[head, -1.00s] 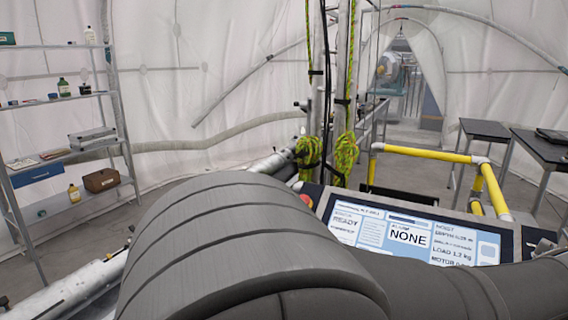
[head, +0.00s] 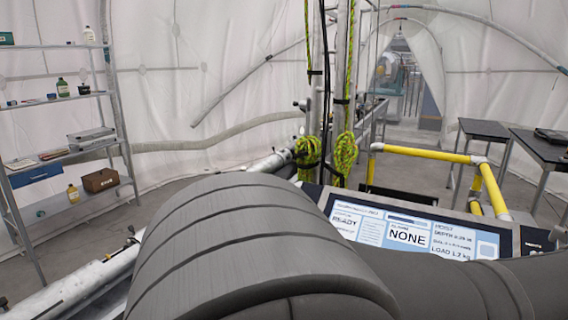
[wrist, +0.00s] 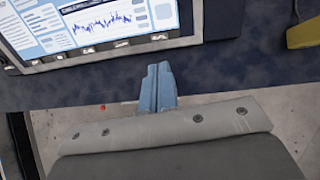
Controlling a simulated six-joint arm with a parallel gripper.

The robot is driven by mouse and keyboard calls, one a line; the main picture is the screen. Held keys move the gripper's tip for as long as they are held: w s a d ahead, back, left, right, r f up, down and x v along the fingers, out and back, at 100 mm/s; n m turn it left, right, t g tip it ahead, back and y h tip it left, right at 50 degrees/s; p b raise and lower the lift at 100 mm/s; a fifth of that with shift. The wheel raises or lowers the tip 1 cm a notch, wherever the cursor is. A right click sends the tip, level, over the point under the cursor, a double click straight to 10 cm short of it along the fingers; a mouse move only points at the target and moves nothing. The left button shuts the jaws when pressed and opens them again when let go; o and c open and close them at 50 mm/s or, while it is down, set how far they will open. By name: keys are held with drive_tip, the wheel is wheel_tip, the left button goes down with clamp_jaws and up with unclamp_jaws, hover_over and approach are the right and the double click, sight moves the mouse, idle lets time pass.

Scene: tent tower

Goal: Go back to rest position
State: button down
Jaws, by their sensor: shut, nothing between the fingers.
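My gripper (wrist: 157,89) shows in the wrist view as two blue-grey fingers pressed together, with nothing between them. It lies over a dark blue panel edge, just below a lit display. The gripper does not show in the head view. There, my own dark grey arm link fills the lower middle and hides part of what is behind it.
A display (head: 408,234) reading "NONE" stands beyond my arm; it also fills the upper left of the wrist view (wrist: 100,25). Yellow rails (head: 425,154) and dark tables (head: 484,130) stand right, shelves (head: 62,150) left. Green-yellow ropes (head: 345,152) hang at the middle.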

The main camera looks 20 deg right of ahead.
drive_tip(key=shift+w+d+f+n+t, duration=0.15)
drive_tip(key=shift+d+n, duration=0.2)
drive_tip(key=shift+d, duration=0.4)
drive_tip(key=shift+w+d+f+n+t, duration=0.2)
drive_tip(key=shift+d+n, duration=0.2)
drive_tip(key=shift+d, duration=0.3)
drive_tip(key=shift+w+d+f+n+t, duration=0.15)
drive_tip(key=shift+d+n, duration=0.2)
drive_tip(key=shift+d, duration=0.4)
